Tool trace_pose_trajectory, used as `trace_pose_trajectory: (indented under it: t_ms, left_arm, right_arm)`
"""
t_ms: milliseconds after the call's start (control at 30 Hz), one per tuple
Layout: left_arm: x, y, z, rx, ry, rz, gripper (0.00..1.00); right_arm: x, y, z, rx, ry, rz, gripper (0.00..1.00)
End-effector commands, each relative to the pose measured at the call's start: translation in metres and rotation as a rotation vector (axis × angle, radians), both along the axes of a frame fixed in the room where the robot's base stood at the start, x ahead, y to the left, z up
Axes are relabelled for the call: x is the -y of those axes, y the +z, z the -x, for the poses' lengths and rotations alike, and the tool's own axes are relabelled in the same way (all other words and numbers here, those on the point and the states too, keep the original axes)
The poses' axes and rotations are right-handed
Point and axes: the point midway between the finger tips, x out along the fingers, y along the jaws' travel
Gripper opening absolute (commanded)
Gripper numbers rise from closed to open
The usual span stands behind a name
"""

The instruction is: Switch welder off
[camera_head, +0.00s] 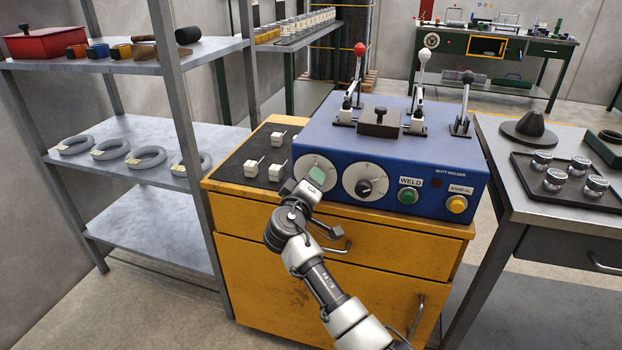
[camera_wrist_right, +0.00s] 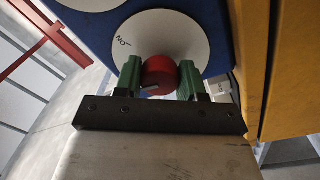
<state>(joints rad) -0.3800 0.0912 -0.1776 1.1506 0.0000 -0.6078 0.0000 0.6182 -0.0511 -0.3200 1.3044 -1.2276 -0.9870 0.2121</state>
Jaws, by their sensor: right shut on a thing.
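The blue butt welder (camera_head: 430,178) sits on the yellow cabinet (camera_head: 330,285). Its front has two white dials, a green WELD button (camera_head: 408,196) and a yellow ANNEAL button (camera_head: 457,204). My right gripper (camera_head: 316,178) is at the left dial (camera_head: 312,165), hiding its knob in the head view. In the right wrist view, its green fingers are shut on a red round knob (camera_wrist_right: 160,76) in the middle of the white dial (camera_wrist_right: 190,28). A label on the dial appears to read ON, upside down. The other dial has a black knob (camera_head: 364,186). My left gripper is out of view.
White crimp-like blocks (camera_head: 275,170) stand on a black mat left of the welder. Levers (camera_head: 425,62) rise from its top. A metal shelf (camera_head: 130,150) with wire coils stands at left, and a table (camera_head: 500,180) with a tray of jars at right.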

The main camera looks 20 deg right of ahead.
Motion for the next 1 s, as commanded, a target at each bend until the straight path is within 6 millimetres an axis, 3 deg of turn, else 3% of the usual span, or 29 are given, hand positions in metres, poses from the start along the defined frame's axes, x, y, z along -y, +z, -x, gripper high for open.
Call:
trace_pose_trajectory:
  t_ms: [333,833,867,1000]
  left_arm:
    - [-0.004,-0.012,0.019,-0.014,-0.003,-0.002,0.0]
    - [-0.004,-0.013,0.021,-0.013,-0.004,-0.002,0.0]
    - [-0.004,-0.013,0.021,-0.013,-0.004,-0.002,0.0]
    - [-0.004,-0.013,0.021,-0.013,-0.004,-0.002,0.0]
  right_arm:
    - [0.0,0.002,0.0,-0.066,0.001,0.104,0.16]
    - [0.0,0.002,0.0,-0.075,0.001,0.12,0.16]
    - [0.0,0.002,0.0,-0.074,0.001,0.119,0.43]
    - [0.0,0.002,0.0,-0.076,0.0,0.118,0.64]
